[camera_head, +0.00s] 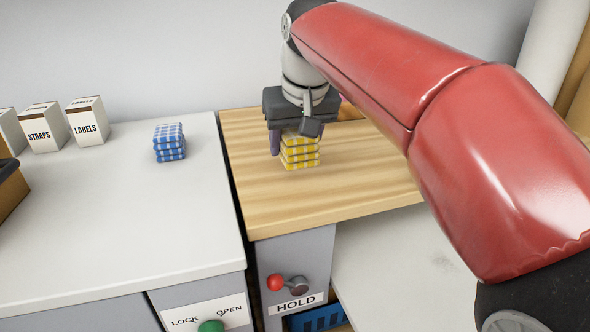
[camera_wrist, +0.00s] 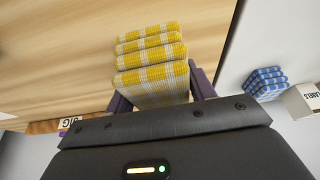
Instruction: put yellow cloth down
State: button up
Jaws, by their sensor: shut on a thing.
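The yellow cloth (camera_head: 300,152) is a folded, yellow-and-white checked stack. It is over the wooden top (camera_head: 345,190), and its underside looks at or very close to the wood; I cannot tell whether it touches. My gripper (camera_head: 293,137) comes down from above, shut on the cloth. In the wrist view the folded layers of the yellow cloth (camera_wrist: 150,62) show between the two purple fingers of my gripper (camera_wrist: 160,88). The far side of the cloth is hidden by the gripper.
A blue checked folded cloth (camera_head: 169,143) lies on the white counter (camera_head: 120,215) to the left, across a narrow gap. A red-knobbed lever (camera_head: 276,282) is on the front below. The wood's front is clear.

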aim_at(295, 179)
jog(key=shift+f+b, duration=0.4)
jog(key=shift+f, duration=1.95)
jog(key=shift+f, duration=0.1)
jog(key=o, duration=1.1)
jog(key=shift+r, duration=0.25)
jog(key=p+v, duration=0.2)
jog(key=v, duration=0.9)
jog(key=shift+s+r, duration=0.25)
jog(key=shift+r, duration=0.05)
jog(key=s+d+f+m, duration=0.1)
jog(key=s+d+f, duration=0.3)
jog(key=f, duration=0.3)
jog(key=s+d+f+m+t, duration=0.1)
jog(key=s+d+f, duration=0.3)
jog(key=s+f, duration=0.3)
jog(key=s+d+f+m+h, duration=0.1)
jog(key=s+d+f, duration=0.3)
jog(key=f, duration=0.5)
jog(key=shift+s+d+f, duration=0.25)
jog(key=shift+s+d, duration=0.15)
jog(key=shift+s, duration=0.3)
